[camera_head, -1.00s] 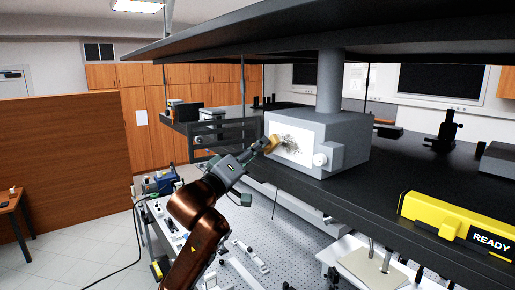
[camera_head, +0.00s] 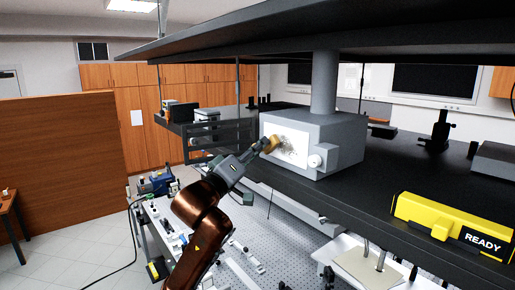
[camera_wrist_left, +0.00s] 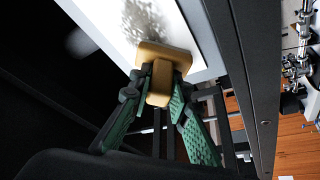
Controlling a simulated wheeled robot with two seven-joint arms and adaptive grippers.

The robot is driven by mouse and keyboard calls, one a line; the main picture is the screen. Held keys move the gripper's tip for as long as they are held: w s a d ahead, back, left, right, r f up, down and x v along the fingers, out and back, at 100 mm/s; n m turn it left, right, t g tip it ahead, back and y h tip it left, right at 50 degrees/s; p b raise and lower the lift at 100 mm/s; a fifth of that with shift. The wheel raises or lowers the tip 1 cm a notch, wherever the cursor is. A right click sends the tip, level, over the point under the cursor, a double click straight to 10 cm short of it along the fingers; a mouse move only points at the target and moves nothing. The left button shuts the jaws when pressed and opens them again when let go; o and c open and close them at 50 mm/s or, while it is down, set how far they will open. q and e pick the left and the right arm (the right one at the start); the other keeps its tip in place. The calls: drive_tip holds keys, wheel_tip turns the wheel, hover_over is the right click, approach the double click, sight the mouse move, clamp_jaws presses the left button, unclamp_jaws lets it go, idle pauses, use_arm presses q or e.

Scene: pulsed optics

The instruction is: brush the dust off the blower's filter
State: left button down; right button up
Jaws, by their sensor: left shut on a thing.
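The blower is a grey box (camera_head: 340,140) on the dark shelf, with a white filter (camera_head: 271,127) on its front face. A dark dust patch (camera_head: 291,145) spreads over the filter's middle; it also shows in the left wrist view (camera_wrist_left: 145,18). My left gripper (camera_head: 263,147) is shut on the handle of a tan brush (camera_head: 273,144). In the left wrist view the brush (camera_wrist_left: 165,55) lies against or very close to the filter, just beside the dust; contact is hard to tell. My right gripper is not in view.
A round white knob (camera_head: 316,161) sticks out at the filter's lower right. The upper shelf (camera_head: 400,40) hangs over the blower. A yellow box reading READY (camera_head: 430,212) sits on the shelf's front edge. An optical table (camera_head: 285,240) with small parts lies below.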

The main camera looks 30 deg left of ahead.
sight(274, 143)
use_arm(q)
drive_tip(key=shift+s+d, duration=0.1)
drive_tip(key=shift+d, duration=0.05)
drive_tip(key=shift+s+d, duration=0.35)
drive_tip(key=shift+d, duration=0.4)
drive_tip(key=shift+s+d, duration=0.35)
drive_tip(key=shift+d, duration=0.4)
drive_tip(key=s+d+p, duration=0.1)
drive_tip(key=s+d, duration=0.1)
drive_tip(key=d, duration=0.4)
drive_tip(key=shift+s+d+p, duration=0.2)
drive_tip(key=shift+d+p, duration=0.05)
drive_tip(key=shift+p, duration=0.15)
drive_tip(key=shift+a, duration=0.1)
